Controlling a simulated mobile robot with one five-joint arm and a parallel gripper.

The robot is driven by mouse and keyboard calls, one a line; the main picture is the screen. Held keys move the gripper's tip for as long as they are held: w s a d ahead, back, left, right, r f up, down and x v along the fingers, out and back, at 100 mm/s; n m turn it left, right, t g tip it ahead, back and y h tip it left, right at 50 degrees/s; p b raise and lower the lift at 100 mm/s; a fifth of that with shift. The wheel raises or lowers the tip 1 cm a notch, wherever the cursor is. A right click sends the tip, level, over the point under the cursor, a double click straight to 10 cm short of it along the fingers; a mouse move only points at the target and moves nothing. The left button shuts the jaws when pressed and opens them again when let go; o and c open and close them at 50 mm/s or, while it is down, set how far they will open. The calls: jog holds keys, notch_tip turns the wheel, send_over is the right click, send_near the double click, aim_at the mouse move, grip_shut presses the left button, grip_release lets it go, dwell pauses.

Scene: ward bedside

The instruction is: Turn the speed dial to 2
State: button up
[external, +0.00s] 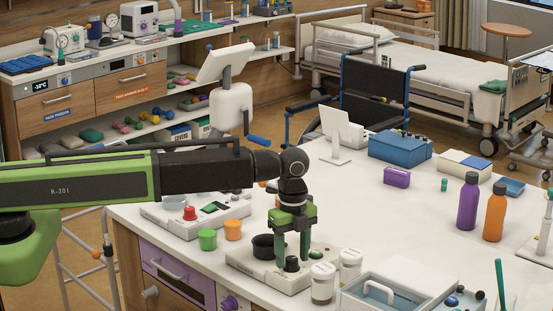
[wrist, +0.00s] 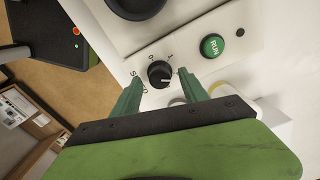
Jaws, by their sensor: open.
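The speed dial is a small black round knob (wrist: 160,73) on a white panel, with a pale pointer line toward the right of the wrist view. The marks 0 and 1 show beside it; a 2 is not readable. In the external view the dial (external: 291,264) is on the front of a white device (external: 262,276) with a black round bowl (external: 268,245). My gripper (external: 292,257) points down over the dial, green fingers open. In the wrist view its fingertips (wrist: 158,80) stand on either side of the knob, with gaps; contact is not visible.
A green RUN button (wrist: 212,45) sits close to the right fingertip. Another white device with a red knob (external: 190,213) is behind. The table centre is clear.

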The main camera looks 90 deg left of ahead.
aim_at(293, 259)
notch_tip(293, 259, up, 18)
jog(key=p, duration=1.7)
jog(key=shift+f, duration=0.25)
jog(key=shift+f, duration=0.1)
jog(key=s+d+f+b, duration=0.5)
jog(key=d+f+b, duration=0.5)
jog(key=f, duration=0.1)
jog(key=s+d+f+n+b, duration=0.3)
jog(key=s+d+n+b, duration=0.1)
jog(key=s+n, duration=0.7)
jog(key=shift+s+d+n, duration=0.3)
jog(key=shift+d+n, duration=0.1)
jog(key=shift+n, duration=0.1)
